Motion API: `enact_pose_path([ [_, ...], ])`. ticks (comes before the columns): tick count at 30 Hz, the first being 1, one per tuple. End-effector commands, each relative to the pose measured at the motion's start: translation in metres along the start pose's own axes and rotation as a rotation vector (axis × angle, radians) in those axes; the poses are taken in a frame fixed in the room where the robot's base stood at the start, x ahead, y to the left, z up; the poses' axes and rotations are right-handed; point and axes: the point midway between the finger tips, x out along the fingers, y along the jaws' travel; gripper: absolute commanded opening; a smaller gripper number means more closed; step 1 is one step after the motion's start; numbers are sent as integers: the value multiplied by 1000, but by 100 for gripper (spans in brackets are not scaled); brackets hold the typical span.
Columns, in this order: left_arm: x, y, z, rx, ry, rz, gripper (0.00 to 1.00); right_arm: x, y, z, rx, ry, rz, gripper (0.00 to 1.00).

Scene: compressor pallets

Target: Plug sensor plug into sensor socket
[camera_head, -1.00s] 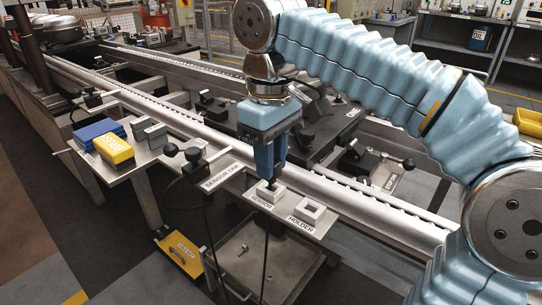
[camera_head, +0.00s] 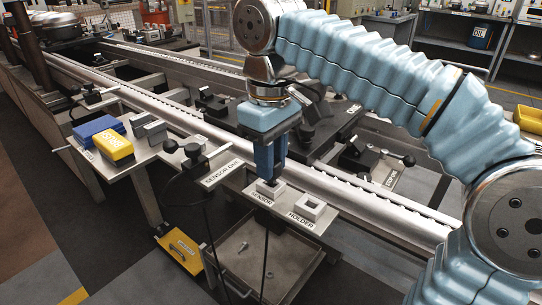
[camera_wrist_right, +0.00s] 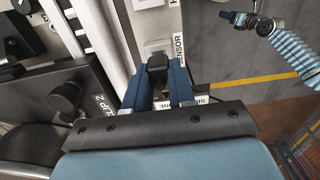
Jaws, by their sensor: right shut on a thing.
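My right gripper (camera_head: 269,179) points down over the narrow steel shelf. It is shut on the dark sensor plug (camera_wrist_right: 157,68), which shows between its blue fingers in the wrist view. The plug is right at the white sensor socket (camera_head: 265,193), beside the SENSOR label; the socket also shows in the wrist view (camera_wrist_right: 158,46). The fingers hide most of the plug in the head view. I cannot tell how deep it sits in the socket. My left gripper is not in view.
A white square holder (camera_head: 312,209) stands just right of the socket on the shelf. A black cable (camera_head: 266,252) hangs below. Yellow (camera_head: 118,149) and blue (camera_head: 98,129) blocks lie on the left shelf. A steel tray (camera_head: 262,265) is below.

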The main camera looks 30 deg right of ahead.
Motion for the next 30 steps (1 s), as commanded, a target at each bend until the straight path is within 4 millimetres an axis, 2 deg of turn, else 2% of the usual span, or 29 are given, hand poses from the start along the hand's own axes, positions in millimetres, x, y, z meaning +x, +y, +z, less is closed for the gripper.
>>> enact_pose_path([
  [18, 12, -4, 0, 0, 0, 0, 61, 17, 0, 0, 0, 0, 0, 0],
  [19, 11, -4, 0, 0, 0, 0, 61, 16, 0, 0, 0, 0, 0, 26],
  [24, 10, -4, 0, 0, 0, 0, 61, 16, 0, 0, 0, 0, 0, 52],
  [30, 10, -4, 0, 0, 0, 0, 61, 16, 0, 0, 0, 0, 0, 54],
])
